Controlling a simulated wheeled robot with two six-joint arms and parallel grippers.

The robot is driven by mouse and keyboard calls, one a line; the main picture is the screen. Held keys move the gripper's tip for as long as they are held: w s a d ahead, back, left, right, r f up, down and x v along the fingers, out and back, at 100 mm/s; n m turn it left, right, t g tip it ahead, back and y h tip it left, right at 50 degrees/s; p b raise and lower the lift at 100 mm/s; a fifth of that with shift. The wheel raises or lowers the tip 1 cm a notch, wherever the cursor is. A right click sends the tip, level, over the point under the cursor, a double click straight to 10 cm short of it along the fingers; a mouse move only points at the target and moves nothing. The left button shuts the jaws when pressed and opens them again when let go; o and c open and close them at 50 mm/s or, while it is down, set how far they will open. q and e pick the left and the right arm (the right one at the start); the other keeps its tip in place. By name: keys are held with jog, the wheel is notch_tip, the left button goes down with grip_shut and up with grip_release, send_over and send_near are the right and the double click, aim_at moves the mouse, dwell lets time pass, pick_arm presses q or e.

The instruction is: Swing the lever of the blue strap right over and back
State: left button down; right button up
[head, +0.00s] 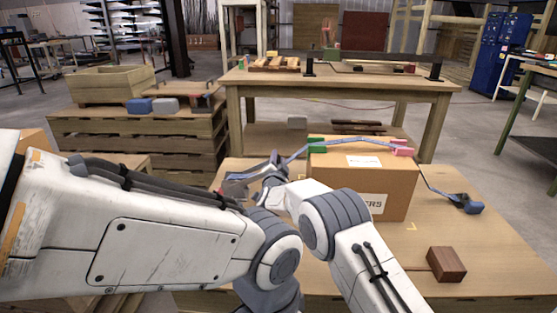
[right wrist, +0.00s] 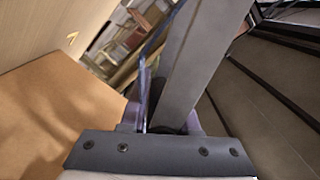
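A blue strap (head: 350,139) runs over a cardboard box (head: 378,184), with green (head: 316,145) and pink (head: 402,150) corner pieces under it. At the box's left is a dark grey metal piece (head: 233,187), which looks like part of the strap's lever and buckle. My right gripper (head: 262,172) is beside it, left of the box. In the right wrist view a long grey bar (right wrist: 205,65) rises between or in front of the purple-grey fingers (right wrist: 162,118). I cannot tell whether they grip it. My left gripper is not in view.
The box stands on a wooden table (head: 400,255). A blue hook-like piece (head: 466,203) lies at the strap's right end. A brown wooden block (head: 446,264) sits at the front right. A second wooden table (head: 340,82) stands behind. My arm links cover much of the near left.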

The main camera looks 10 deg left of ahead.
jog(key=o, duration=0.3)
jog(key=shift+f, duration=0.2)
jog(key=shift+r, duration=0.1)
jog(key=s+d+p, duration=0.1)
jog(key=s+p, duration=0.1)
jog(key=s, duration=0.8)
jog(key=shift+s+d, duration=0.15)
jog(key=shift+d, duration=0.05)
jog(key=shift+d, duration=0.1)
